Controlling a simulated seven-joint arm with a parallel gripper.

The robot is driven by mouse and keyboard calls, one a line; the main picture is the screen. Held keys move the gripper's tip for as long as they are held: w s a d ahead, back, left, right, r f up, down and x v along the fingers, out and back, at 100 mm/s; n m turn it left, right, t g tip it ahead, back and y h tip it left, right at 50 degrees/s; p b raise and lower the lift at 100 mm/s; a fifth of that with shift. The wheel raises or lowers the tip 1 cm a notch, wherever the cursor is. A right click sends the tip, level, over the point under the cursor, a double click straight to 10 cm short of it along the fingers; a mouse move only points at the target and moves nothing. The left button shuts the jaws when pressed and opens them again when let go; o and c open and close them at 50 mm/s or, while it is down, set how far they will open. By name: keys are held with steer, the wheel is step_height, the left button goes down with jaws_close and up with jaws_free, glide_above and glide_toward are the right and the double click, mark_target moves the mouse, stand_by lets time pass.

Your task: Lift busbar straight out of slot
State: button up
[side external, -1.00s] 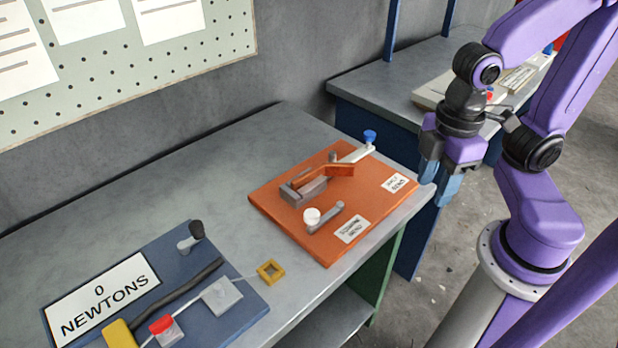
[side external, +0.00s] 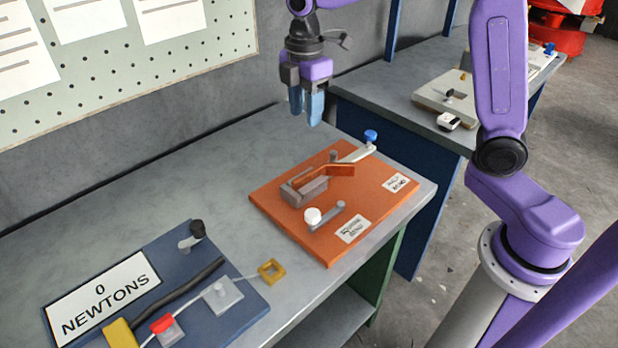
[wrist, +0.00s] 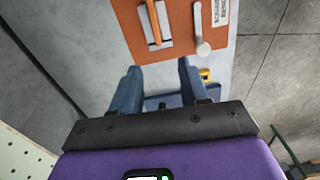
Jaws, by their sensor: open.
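The busbar is a copper-orange bar (side external: 340,169) seated in a grey slotted block (side external: 306,193) on an orange board (side external: 272,198). Its raised end sticks out to the right of the block. In the wrist view the bar (wrist: 152,14) lies in the slot near the top edge, with its far end cut off. My gripper (side external: 306,114) is open and empty, pointing down, above and behind the board in the side view. It touches nothing. In the wrist view the spread fingers (wrist: 158,68) are below the slot block.
A lever with a white knob (side external: 312,216) and a pale arm with a blue knob (side external: 371,136) are mounted on the board beside the slot. A blue force-gauge board (side external: 200,325) with a yellow square ring (side external: 271,270) lies front left. The bench (side external: 130,200) between is clear.

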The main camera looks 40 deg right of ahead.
mark_target(305, 174)
steer(key=f, duration=1.1)
steer(key=w+f, duration=0.1)
steer(key=f, duration=0.5)
steer(key=shift+d+f, duration=0.2)
steer(key=shift+d, duration=0.15)
jaws_close()
